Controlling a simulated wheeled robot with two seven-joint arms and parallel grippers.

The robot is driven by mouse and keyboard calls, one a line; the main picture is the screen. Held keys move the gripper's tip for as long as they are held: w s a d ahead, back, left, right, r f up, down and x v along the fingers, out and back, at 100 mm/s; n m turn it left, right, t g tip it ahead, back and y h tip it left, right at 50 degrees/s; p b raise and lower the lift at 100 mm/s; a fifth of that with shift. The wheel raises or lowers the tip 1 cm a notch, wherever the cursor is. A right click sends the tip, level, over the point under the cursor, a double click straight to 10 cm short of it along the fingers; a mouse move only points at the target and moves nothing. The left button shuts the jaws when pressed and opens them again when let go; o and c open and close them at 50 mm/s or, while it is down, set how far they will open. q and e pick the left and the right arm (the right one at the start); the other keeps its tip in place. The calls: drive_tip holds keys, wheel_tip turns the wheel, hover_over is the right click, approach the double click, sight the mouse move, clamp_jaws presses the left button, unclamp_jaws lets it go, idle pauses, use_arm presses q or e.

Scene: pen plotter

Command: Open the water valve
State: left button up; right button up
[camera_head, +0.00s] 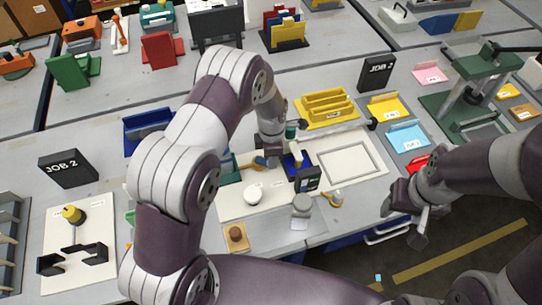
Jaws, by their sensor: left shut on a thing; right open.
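My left gripper (270,151) is over the workbench near its middle, its dark fingers low among small parts. It is shut on a small part that its fingers and wrist mostly hide. Beside it are a teal-capped piece (291,131) and a dark blue device (297,165). I cannot make out for certain which part is the water valve. A white round piece (253,193) and a grey-lidded jar (301,205) stand in front. My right gripper (408,218) is open and empty, off the bench's front edge at the right.
A yellow rack (327,104) stands behind my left gripper. A white framed panel (348,161) lies to its right. A green press (470,95) stands at right. Floor shows below my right gripper.

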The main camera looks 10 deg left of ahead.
use_arm(q)
drive_tip(key=shift+w+r, duration=0.1)
drive_tip(key=shift+w, duration=0.05)
drive_tip(key=o, duration=0.8)
drive_tip(key=shift+c, duration=0.2)
wheel_tip(320, 180, up, 13)
drive_tip(key=b, duration=0.1)
drive_tip(key=shift+f+b, duration=0.2)
drive_tip(key=shift+b, duration=0.2)
drive_tip(key=s+a+r+m, duration=0.1)
drive_tip(key=s+a+m, duration=0.1)
drive_tip(key=s+m, duration=0.7)
drive_tip(key=s+a+r+m+t, duration=0.1)
drive_tip(key=s+a+r+m, duration=0.1)
drive_tip(key=s+m, duration=0.7)
drive_tip(key=shift+s+a+r+m, duration=0.15)
drive_tip(key=shift+a+m, duration=0.35)
drive_tip(key=shift+m, duration=1.7)
